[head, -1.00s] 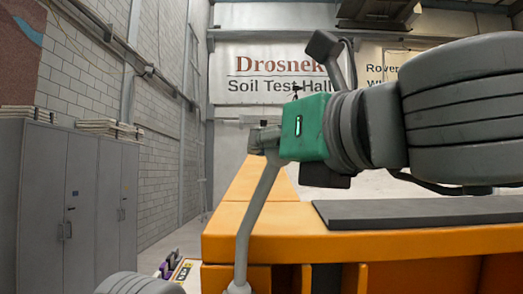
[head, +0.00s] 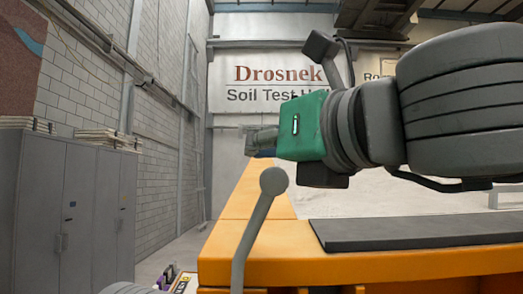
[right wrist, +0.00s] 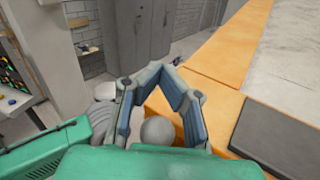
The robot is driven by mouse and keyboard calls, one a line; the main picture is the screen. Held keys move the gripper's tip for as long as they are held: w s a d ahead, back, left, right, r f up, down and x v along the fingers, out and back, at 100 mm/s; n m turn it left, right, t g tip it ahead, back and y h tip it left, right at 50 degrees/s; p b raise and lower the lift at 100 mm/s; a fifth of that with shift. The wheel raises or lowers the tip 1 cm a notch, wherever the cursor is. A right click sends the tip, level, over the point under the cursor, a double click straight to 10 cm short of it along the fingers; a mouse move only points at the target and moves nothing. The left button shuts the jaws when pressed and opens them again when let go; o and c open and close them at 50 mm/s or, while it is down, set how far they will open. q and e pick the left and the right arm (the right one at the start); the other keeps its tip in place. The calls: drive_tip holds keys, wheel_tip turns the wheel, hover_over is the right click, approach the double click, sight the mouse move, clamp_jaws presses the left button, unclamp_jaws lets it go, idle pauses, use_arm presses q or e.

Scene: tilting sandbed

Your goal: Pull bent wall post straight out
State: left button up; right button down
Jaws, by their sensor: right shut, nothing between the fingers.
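The bent wall post (head: 254,226) is a grey rod with a round ball end, leaning to the right toward its top in the head view. Its lower end runs out of the picture. My right gripper (head: 262,141), behind a green housing, is shut and empty just above the ball in the head view. In the right wrist view my right gripper (right wrist: 167,67) has its fingertips together. The post's ball end (right wrist: 158,131) shows through the gap between the finger links, and how far below it lies I cannot tell. My left gripper is not in view.
An orange sandbed frame (head: 360,268) with a dark flat panel (head: 420,233) on its edge stands in front and to the right. Pale sand (head: 400,203) lies behind. Grey cabinets (head: 75,215) line the left wall. The floor between them looks mostly clear.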

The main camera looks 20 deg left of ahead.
drive_tip(key=c, duration=1.8)
unclamp_jaws()
drive_tip(key=shift+a, duration=0.1)
drive_tip(key=v, duration=1.2)
drive_tip(key=shift+f, duration=0.1)
